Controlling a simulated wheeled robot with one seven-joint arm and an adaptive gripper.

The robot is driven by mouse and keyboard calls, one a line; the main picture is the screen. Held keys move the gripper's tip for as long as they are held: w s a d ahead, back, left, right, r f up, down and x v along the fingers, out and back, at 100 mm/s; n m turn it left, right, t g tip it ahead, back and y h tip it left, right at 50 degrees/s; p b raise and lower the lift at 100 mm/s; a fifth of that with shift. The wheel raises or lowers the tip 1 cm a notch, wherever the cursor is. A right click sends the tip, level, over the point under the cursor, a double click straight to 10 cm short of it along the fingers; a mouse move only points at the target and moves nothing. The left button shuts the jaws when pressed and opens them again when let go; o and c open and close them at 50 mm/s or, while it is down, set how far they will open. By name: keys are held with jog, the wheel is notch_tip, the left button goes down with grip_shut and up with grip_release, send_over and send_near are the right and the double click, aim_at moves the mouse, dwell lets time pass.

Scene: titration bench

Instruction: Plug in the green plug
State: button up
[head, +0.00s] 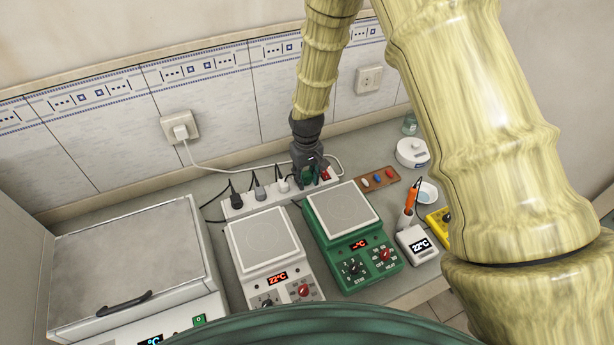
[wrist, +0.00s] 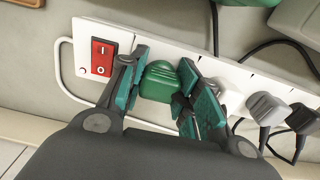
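The green plug (wrist: 160,82) is at the white power strip (wrist: 152,42), between the red switch and a white plug. My gripper (wrist: 160,84) points down at the strip, with its teal finger pads against both sides of the green plug. It also shows in the head view (head: 313,174), at the right end of the strip. The plug's underside is hidden, so I cannot tell how deep it sits in the socket. The green hotplate (head: 342,210) stands just in front of the strip, with a lit red display.
White (head: 282,186), grey (head: 259,191) and black (head: 236,199) plugs stand in the strip to the left. The red switch (wrist: 103,57) is beside my fingers. A white hotplate (head: 262,236), a wooden block (head: 378,180) and a thermometer box (head: 417,244) stand nearby.

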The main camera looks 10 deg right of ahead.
jog(key=o, duration=0.3)
jog(key=shift+s+f, duration=0.5)
jog(key=shift+f, duration=0.25)
jog(key=shift+o, duration=0.8)
jog(key=shift+w+f, duration=0.25)
jog(key=shift+w, duration=0.05)
jog(key=shift+r, duration=0.25)
jog(key=shift+w+r, duration=0.1)
jog(key=shift+w+r, duration=0.1)
jog(key=shift+r, duration=3.9)
